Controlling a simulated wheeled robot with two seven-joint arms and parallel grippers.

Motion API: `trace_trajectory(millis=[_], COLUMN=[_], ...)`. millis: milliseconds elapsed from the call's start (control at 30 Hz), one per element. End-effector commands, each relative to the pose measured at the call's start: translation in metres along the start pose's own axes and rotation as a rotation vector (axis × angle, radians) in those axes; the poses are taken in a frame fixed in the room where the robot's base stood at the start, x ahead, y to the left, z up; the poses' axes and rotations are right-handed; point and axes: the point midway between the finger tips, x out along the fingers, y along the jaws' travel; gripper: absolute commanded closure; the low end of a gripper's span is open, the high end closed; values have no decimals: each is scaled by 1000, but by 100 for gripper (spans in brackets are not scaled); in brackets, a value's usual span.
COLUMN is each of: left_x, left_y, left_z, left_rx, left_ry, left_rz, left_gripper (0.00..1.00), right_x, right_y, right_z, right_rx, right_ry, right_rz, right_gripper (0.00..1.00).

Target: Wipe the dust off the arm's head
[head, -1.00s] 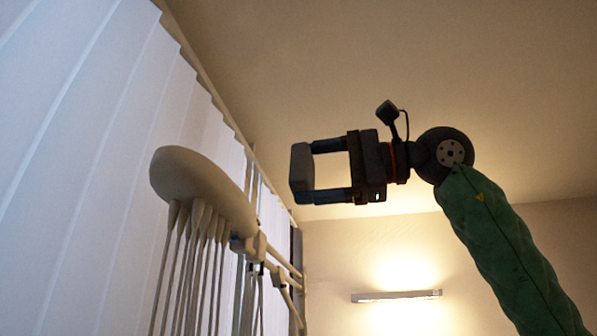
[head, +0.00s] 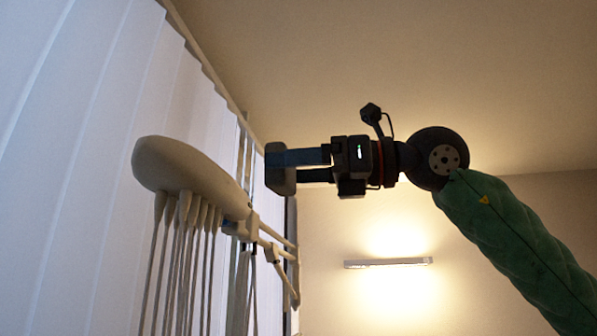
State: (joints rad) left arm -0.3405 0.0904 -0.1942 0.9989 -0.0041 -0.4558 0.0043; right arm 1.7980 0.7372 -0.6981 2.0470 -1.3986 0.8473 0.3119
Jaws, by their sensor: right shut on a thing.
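The arm's head (head: 188,172) is a pale, smooth, rounded oblong at the left of the head view, with several thin rods hanging below it. No dust can be made out on it in this dim light. My right gripper (head: 281,168) comes in from the right on a green-sleeved arm. It is shut on a dark grey block-like pad (head: 280,180), seen at the fingertips. The pad is right of the head's right end, with a gap between them in the picture. My left gripper is not in view.
Pale vertical blinds (head: 75,150) fill the left side behind the head. Jointed pale bars (head: 270,240) run from the head's right end toward a post. A lit wall lamp (head: 388,263) is on the far wall. The space above the head is open.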

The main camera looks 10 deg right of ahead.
Motion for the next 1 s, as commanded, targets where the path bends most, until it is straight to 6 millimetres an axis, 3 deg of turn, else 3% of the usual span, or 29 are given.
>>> trace_trajectory(millis=[233,700,1000], left_x=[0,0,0], left_y=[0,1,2], left_z=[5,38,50], left_rx=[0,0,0], left_ry=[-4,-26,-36], left_rz=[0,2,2], left_gripper=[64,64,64], right_x=[6,46,59], right_y=[0,-1,0], right_z=[1,1,0], right_rx=[43,42,41], right_ry=[1,2,0], right_rz=[-1,-1,-1], right_gripper=[42,42,42])
